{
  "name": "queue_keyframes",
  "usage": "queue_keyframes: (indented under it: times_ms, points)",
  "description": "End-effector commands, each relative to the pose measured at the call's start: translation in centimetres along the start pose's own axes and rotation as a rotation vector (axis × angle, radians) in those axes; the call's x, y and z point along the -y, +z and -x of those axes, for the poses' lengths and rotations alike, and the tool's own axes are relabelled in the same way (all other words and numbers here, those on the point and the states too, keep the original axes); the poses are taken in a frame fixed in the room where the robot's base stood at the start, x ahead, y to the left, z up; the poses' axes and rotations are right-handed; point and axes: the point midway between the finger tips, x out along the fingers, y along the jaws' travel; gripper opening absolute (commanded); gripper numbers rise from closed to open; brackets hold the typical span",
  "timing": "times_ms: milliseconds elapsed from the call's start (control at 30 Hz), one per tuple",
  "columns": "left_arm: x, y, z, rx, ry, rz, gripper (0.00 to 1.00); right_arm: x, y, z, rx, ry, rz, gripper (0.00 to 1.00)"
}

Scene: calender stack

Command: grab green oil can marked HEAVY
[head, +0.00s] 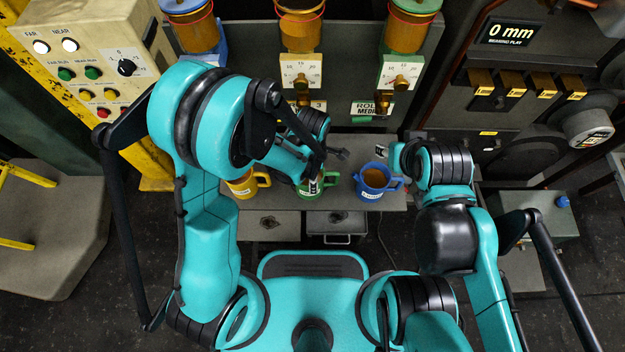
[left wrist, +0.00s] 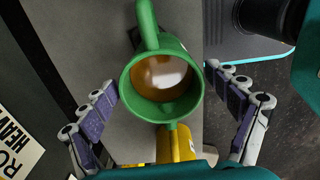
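The green oil can (head: 318,188) stands on the grey shelf (head: 345,196) between a yellow can (head: 246,185) and a blue can (head: 376,179). Its label is too small to read. My left gripper (head: 325,166) is above it and partly hides it. In the left wrist view, the open-topped green can (left wrist: 186,92) holds brown liquid and lies between the spread fingers of my left gripper (left wrist: 170,112), with gaps on both sides. My right gripper (head: 386,149) is near the blue can; its fingers are too small to tell open from shut.
The yellow can (left wrist: 178,143) is close beside the green one. A HEAVY plate (left wrist: 16,142) is on the panel behind the shelf. Three oil reservoirs with brass valves stand behind, including the middle one (head: 300,28). A control box (head: 90,62) is at left.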

Motion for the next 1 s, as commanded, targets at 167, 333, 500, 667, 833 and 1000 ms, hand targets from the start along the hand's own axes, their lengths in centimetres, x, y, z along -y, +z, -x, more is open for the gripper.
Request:
queue_keyframes:
  times_ms: [167, 333, 500, 667, 833, 1000]
  points:
    - [0.0, 0.0, 0.0, 0.000, 0.000, 0.000, 0.33, 0.0, 0.0, 0.0, 0.000, 0.000, 0.000, 0.40]
    - [0.0, 0.0, 0.0, 0.000, 0.000, 0.000, 0.12, 0.0, 0.0, 0.0, 0.000, 0.000, 0.000, 0.40]
    - [0.0, 0.0, 0.1, 0.000, 0.000, 0.000, 0.12, 0.0, 0.0, 0.0, 0.000, 0.000, 0.000, 0.40]
    - [0.1, 0.0, 0.3, 0.000, 0.000, 0.000, 0.12, 0.0, -0.2, 0.2, 0.000, 0.000, 0.000, 0.40]
    - [0.5, 0.0, 1.1, 0.000, 0.000, -0.001, 0.12, 0.0, -0.6, 0.9, 0.000, 0.000, 0.000, 0.40]
    - [0.4, 0.0, 2.5, 0.000, 0.000, -0.001, 0.12, 0.0, -1.0, 1.4, 0.000, 0.000, 0.000, 0.40]
